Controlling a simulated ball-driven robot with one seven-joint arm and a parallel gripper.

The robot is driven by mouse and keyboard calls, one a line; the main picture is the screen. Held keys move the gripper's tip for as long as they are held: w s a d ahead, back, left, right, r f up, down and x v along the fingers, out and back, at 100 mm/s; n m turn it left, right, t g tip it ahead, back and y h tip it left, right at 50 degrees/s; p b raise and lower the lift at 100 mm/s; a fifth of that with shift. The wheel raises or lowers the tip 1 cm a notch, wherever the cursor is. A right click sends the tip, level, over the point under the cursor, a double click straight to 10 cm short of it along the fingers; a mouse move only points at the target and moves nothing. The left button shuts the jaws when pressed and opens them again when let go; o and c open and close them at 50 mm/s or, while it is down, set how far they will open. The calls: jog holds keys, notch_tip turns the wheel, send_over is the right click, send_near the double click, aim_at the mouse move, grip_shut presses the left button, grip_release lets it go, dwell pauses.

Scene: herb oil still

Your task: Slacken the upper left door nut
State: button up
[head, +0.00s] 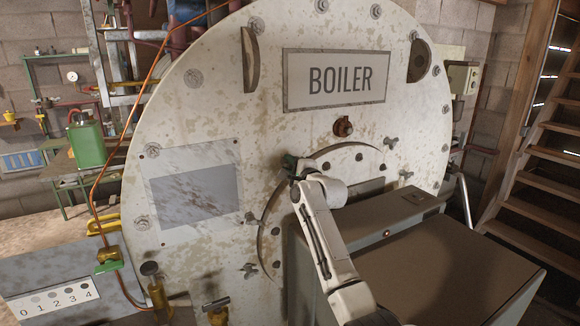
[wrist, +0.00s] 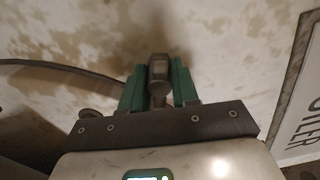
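The round boiler door (head: 262,232) sits low in the middle of the boiler front, largely hidden by my arm and a grey cabinet. My gripper (head: 290,160) is at the door's upper left edge in the head view, hiding the upper left nut there. In the wrist view, the green fingertips of my gripper (wrist: 158,80) stand on either side of a grey metal nut (wrist: 158,69). The fingers are very close to the nut's sides; whether they press on it I cannot tell. Other door nuts show at the upper right (head: 392,141), right (head: 405,175), left (head: 250,218) and lower left (head: 248,270).
A grey cabinet (head: 440,262) stands in front of the door at the right. A rusty fitting (head: 343,127) sticks out above the door, below the BOILER plate (head: 336,80). An orange line and brass valves (head: 158,295) are at the left. Wooden stairs (head: 545,190) are at the right.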

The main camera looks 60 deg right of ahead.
jog(key=shift+f, duration=0.2)
grip_shut()
jog(key=shift+f+n+b, duration=0.1)
jog(key=shift+n+b, duration=0.25)
jog(key=shift+n, duration=0.05)
jog(key=n+b, duration=0.2)
jog(key=n, duration=0.1)
jog(key=shift+f, duration=0.1)
jog(key=n+b, duration=0.4)
jog(key=n, duration=0.2)
jog(key=shift+c, duration=1.4)
grip_release()
jog(key=n+b, duration=0.2)
jog(key=n, duration=0.2)
jog(key=shift+n, duration=0.4)
jog(key=o, duration=0.3)
jog(key=shift+r+n+b, duration=0.15)
jog(key=shift+n+b, duration=0.35)
jog(key=shift+n, duration=0.45)
jog(key=shift+r+n+b, duration=0.1)
jog(key=shift+n+b, duration=0.4)
jog(key=shift+n, duration=0.45)
jog(key=shift+o, duration=0.3)
jog(key=o, duration=0.9)
jog(key=shift+r, duration=0.1)
jog(key=shift+s, duration=0.1)
